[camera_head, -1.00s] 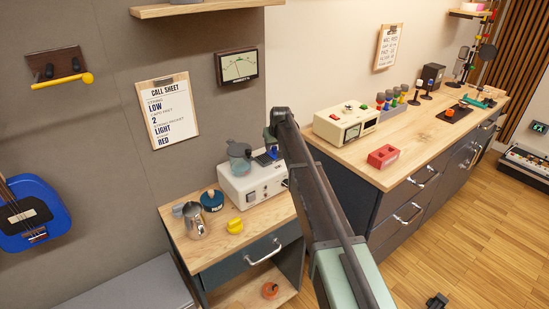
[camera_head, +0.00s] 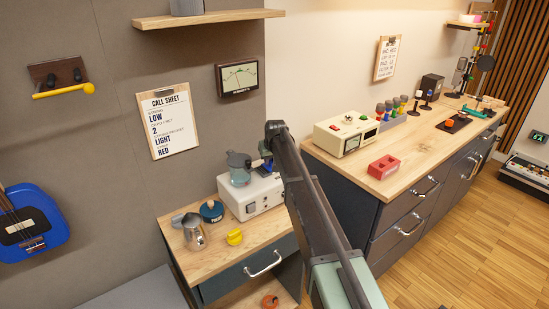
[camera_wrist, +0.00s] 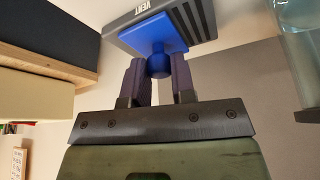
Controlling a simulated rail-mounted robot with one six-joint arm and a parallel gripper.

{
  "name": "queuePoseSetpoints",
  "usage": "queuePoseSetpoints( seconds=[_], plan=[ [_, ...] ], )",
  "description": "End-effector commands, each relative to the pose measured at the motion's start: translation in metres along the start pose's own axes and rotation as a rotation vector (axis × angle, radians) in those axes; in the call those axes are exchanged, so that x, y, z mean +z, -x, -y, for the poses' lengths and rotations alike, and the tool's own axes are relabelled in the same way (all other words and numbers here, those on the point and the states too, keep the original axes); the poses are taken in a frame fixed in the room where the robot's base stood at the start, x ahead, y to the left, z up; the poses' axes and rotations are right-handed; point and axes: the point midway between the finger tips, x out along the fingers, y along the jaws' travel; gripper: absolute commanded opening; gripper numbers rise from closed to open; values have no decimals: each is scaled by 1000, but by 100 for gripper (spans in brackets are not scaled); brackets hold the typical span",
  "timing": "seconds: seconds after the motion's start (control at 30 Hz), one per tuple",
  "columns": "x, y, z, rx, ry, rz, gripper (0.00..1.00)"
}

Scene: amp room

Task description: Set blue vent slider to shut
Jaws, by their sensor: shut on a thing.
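The blue vent slider (camera_wrist: 168,38) shows in the wrist view, on the underside of a grey box marked VENT (camera_wrist: 130,17). A round blue knob hangs from the slider's flat blue block. My gripper (camera_wrist: 158,68) has its two dark fingers on either side of this knob and is shut on it. In the head view my arm hides most of the gripper and the vent. Only a small blue patch shows beside the arm, above the white appliance (camera_head: 240,203). I cannot tell from these views how far along its track the slider stands.
A metal pot (camera_head: 193,234) and a yellow object (camera_head: 234,237) sit on the wooden cabinet top. The call sheet (camera_head: 165,122) hangs on the wall. A long counter (camera_head: 345,160) with a red block (camera_head: 383,167) runs right.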

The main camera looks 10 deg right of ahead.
Motion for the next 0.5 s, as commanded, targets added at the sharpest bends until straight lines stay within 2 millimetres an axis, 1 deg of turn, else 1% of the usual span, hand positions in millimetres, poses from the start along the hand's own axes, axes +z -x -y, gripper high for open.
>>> queuePoseSetpoints(
  seconds=[0.03,0.1,0.17,0.23,0.43,0.47,0.5],
  plan=[
    [5,2,10,-2,3,0,0],
    [8,3,22,-2,2,0,0],
    [10,4,29,-2,2,1,0],
    [11,4,32,-1,1,1,0],
    [11,4,33,-2,1,3,0],
    [11,4,33,-3,1,3,26],
    [11,4,33,-3,1,3,32]
  ],
)
